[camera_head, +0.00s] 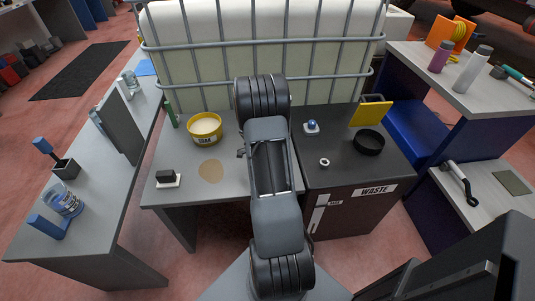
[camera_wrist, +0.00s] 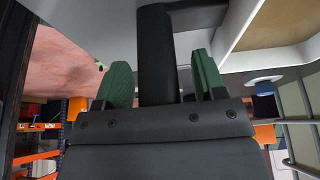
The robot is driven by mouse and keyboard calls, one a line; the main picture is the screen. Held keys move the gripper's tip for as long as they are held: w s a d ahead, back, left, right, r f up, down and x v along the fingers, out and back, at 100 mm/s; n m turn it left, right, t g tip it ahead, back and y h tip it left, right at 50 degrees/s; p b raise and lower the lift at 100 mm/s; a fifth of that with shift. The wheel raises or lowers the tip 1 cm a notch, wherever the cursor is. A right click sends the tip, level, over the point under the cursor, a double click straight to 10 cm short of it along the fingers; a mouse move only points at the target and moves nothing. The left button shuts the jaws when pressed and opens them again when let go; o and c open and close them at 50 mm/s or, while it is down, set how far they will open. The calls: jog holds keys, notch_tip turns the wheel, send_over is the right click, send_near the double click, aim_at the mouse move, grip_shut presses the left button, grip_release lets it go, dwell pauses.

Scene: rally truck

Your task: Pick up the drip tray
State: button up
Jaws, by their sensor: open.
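A black round shallow dish (camera_head: 369,142), which looks like the drip tray, sits on the dark top of the waste cabinet (camera_head: 340,178), right of my arm in the head view. It is upright and looks empty. My gripper (camera_wrist: 160,72) shows in the wrist view with its two green fingers apart. A dark upright bar shows between the fingers; I cannot tell what it is. The dish is not visible in the wrist view. In the head view my arm hides most of the gripper, which is apart from the dish.
A yellow plate (camera_head: 371,114) stands just behind the dish. A small blue-topped item (camera_head: 311,127) and a white ring (camera_head: 324,162) lie left of it. A yellow tub (camera_head: 205,128) stands on the grey bench. A caged white tank (camera_head: 260,45) blocks the back.

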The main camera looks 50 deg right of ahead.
grip_shut()
dwell(0.5)
jog(key=shift+r, duration=0.1)
